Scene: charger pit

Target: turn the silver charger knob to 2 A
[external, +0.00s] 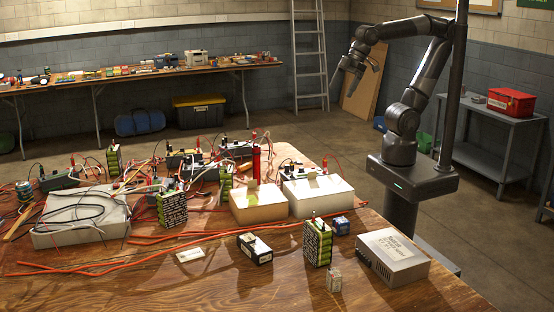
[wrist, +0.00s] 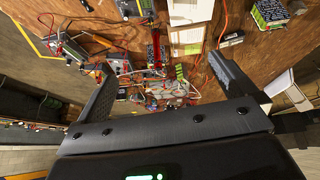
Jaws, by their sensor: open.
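Several small chargers with clips and cables stand at the back of the wooden table (external: 150,265). A grey one (external: 60,180) is at the left, and a dark one (external: 300,174) is at the back right. I cannot tell which is the silver charger, and no knob or its setting can be read. My gripper (external: 345,88) is raised beyond the table's back edge, well apart from everything on it. In the wrist view my open, empty gripper (wrist: 160,70) has its fingers spread, with chargers and cables in sight between and beyond them.
White boxes (external: 320,194), green battery packs (external: 318,243) and a grey metal box (external: 393,254) crowd the table. Orange cables (external: 130,260) cross its front. A red upright cylinder (external: 256,162) stands mid-table.

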